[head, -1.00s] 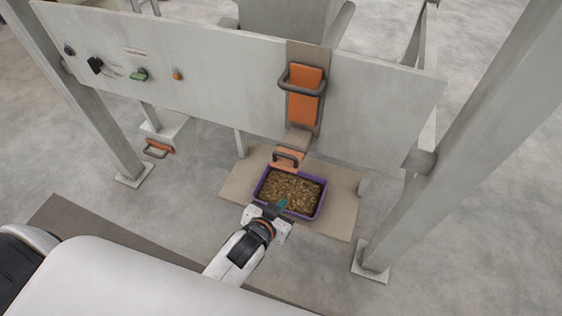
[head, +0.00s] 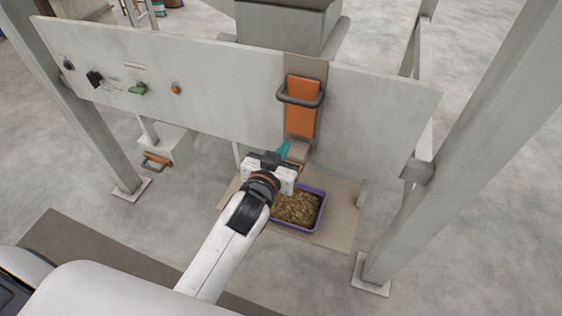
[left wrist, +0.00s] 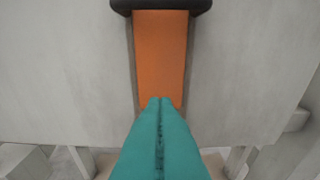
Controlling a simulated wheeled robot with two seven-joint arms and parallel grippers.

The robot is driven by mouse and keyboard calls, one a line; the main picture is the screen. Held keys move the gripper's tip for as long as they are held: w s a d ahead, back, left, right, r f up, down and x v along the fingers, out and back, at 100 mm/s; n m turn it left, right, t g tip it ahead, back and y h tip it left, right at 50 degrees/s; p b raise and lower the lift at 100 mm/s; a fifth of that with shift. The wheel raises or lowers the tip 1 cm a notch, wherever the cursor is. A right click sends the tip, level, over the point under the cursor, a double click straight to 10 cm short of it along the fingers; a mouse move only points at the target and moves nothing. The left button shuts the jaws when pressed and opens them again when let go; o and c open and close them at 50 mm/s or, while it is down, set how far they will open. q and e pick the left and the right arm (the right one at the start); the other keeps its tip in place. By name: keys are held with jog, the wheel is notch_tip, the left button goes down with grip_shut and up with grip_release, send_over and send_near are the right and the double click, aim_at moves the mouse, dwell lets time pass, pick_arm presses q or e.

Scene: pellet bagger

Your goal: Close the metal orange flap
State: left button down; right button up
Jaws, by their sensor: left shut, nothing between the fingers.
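An orange metal flap (head: 302,105) with a dark bar handle is upright on the grey panel; its orange face also shows in the left wrist view (left wrist: 160,55). Below it, a metal chute (head: 300,148) comes out under the panel. The lower orange piece with a handle at the chute's mouth is mostly hidden by my left gripper. My left gripper (head: 284,150) is shut and empty, its teal fingertips near the chute, below the upper flap. In the left wrist view the fingertips (left wrist: 160,101) overlap the flap's lower end; contact cannot be told. My right gripper is out of view.
A purple tray (head: 321,208) of brown pellets sits on a board below the chute, partly behind my left arm. The panel (head: 210,90) has knobs at left. Another orange handle (head: 156,160) is lower left. Grey posts (head: 455,150) stand at both sides.

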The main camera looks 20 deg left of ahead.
pick_arm(q)
jog(key=shift+s+f, duration=0.35)
jog(key=shift+f, duration=0.6)
jog(key=shift+s+f, duration=0.3)
jog(key=shift+f, duration=0.6)
